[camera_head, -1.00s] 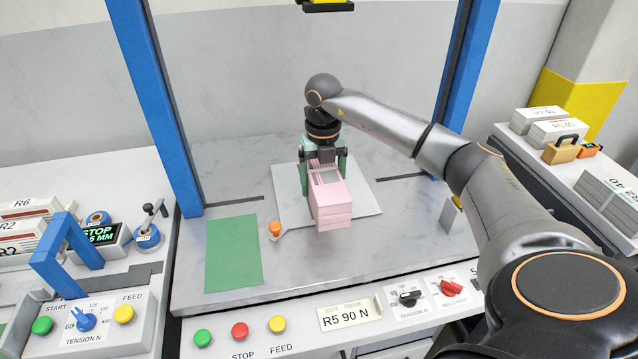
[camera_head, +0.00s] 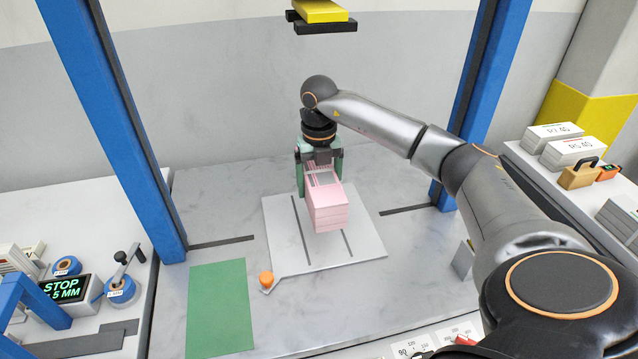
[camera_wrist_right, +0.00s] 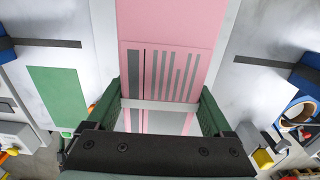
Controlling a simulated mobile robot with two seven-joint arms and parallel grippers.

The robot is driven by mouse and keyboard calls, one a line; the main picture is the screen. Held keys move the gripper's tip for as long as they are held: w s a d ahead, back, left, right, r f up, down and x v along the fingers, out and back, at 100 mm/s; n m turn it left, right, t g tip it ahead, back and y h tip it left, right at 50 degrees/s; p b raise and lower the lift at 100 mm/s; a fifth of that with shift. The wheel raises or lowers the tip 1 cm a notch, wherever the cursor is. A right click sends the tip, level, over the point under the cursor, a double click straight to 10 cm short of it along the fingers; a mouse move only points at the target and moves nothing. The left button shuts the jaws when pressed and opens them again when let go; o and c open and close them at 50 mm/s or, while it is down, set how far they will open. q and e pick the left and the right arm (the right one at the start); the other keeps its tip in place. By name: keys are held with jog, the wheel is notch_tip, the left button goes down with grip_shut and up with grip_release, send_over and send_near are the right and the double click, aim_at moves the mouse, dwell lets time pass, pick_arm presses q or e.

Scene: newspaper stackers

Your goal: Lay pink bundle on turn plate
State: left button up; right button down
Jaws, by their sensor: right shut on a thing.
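The pink bundle (camera_head: 328,210) is a stack of pink sheets with grey stripes printed on its top. My right gripper (camera_head: 321,180) is shut on it, with green fingers on either side of its far end. In the right wrist view the pink bundle (camera_wrist_right: 172,22) stretches away between the fingers of my gripper (camera_wrist_right: 165,100). The turn plate (camera_head: 365,245) is a pale grey square with dark slots, under the bundle in the head view. Whether the bundle touches the plate I cannot tell. My left gripper is not in view.
An orange knob (camera_head: 266,279) sits at the plate's front left corner. A green mat (camera_head: 221,310) lies left of it. Blue posts (camera_head: 118,130) stand on both sides, and a yellow and black head (camera_head: 320,14) hangs above. Paper stacks (camera_head: 560,134) lie on the right table.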

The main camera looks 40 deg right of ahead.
jog(key=shift+w+r, duration=0.15)
dwell(0.3)
jog(key=shift+r, duration=0.1)
jog(key=shift+f+b, duration=1.9)
jog(key=shift+f, duration=2.1)
jog(key=shift+f+b, duration=0.3)
jog(key=shift+f, duration=0.2)
